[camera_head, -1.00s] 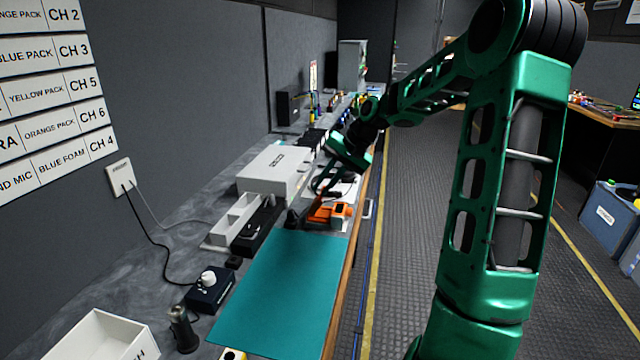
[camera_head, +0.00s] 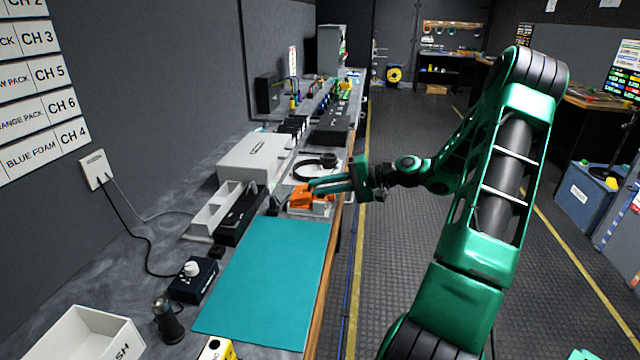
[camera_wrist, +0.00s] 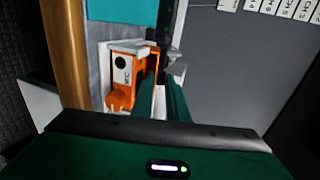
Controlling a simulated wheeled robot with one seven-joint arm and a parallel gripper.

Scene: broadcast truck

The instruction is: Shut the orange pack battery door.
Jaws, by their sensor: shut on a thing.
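The orange pack (camera_head: 301,199) sits on the bench just beyond the teal mat, on a pale base. In the wrist view the orange pack (camera_wrist: 122,76) shows a white label face with a black round spot, and orange parts around it. My gripper (camera_head: 318,186) reaches in from the right, with its green fingers level over the pack. In the wrist view the fingers (camera_wrist: 160,84) run along the pack's right side. The gripper is shut on part of the orange pack. The fingers hide much of that side, so I cannot tell whether this part is the battery door or how far the door stands open.
The teal mat (camera_head: 262,275) lies flat and bare in front. Black headphones (camera_head: 315,166) lie behind the pack. A white box (camera_head: 256,157) and a grey divided tray (camera_head: 215,208) stand to the left. The bench edge and open floor (camera_head: 400,250) are to the right.

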